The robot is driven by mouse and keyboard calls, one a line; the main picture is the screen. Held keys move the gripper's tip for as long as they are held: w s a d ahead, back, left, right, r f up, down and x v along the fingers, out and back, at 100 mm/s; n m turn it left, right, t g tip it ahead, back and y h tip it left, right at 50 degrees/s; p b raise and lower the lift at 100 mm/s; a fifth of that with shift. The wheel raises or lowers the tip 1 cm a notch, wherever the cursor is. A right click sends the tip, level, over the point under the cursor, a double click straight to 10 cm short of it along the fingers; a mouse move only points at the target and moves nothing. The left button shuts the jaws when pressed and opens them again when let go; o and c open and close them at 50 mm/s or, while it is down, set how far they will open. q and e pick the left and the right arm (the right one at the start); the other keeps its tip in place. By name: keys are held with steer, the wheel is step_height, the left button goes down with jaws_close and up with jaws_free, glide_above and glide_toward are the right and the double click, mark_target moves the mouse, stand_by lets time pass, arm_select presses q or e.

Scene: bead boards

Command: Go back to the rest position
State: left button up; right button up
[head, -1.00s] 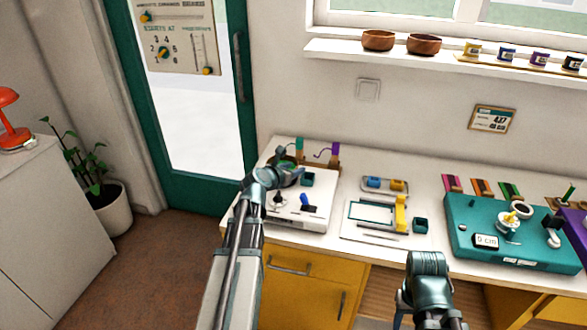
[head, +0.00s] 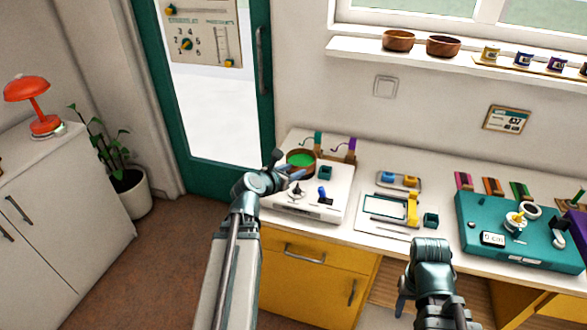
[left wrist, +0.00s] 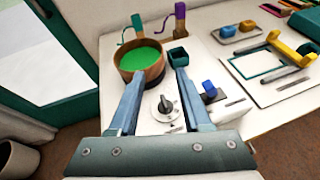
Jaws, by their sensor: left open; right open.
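My left gripper (head: 287,172) is open and empty, at the left end of the workbench by the white board (head: 318,200). In the left wrist view my left gripper (left wrist: 158,76) has its fingers apart, with nothing between them. A brown bowl of green contents (left wrist: 140,62) lies past the left fingertip, and a small dark-green open box (left wrist: 178,57) past the right one. The bowl (head: 301,160) also shows in the head view. My right gripper (head: 402,304) is low at the bench's front edge, its fingers mostly hidden behind its wrist; no held object shows.
The white board carries a knob (left wrist: 166,106) and a blue lever (left wrist: 210,92). A frame board with a yellow bar (head: 412,208) and a teal board (head: 480,215) stand further right. Yellow drawers (head: 310,255) are below.

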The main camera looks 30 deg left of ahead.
stand_by(0.5)
arm_select(q)
steer(key=s+d+f+m+g+h+p, duration=0.1)
steer(key=s+d+f+m+g, duration=0.1)
steer(key=d+m, duration=0.45)
steer(key=s+d+f+m+g+h+p, duration=0.1)
steer(key=d+f+m+g+h, duration=0.15)
steer(key=d+m, duration=0.45)
steer(key=s+d+f+m+g, duration=0.25)
steer(key=d+m, duration=0.35)
steer(key=d, duration=0.3)
steer(key=s+d+f+m+g+y+p, duration=0.1)
steer(key=s+d+m+g+y, duration=0.1)
steer(key=s+m, duration=0.4)
steer(key=s+d+f+m+g+y+p, duration=0.1)
steer(key=s+d+m+g+y, duration=0.2)
steer(key=m, duration=1)
steer(key=s+d+g, duration=0.1)
steer(key=s+d, duration=0.2)
steer(key=s, duration=0.1)
steer(key=shift+g, duration=0.4)
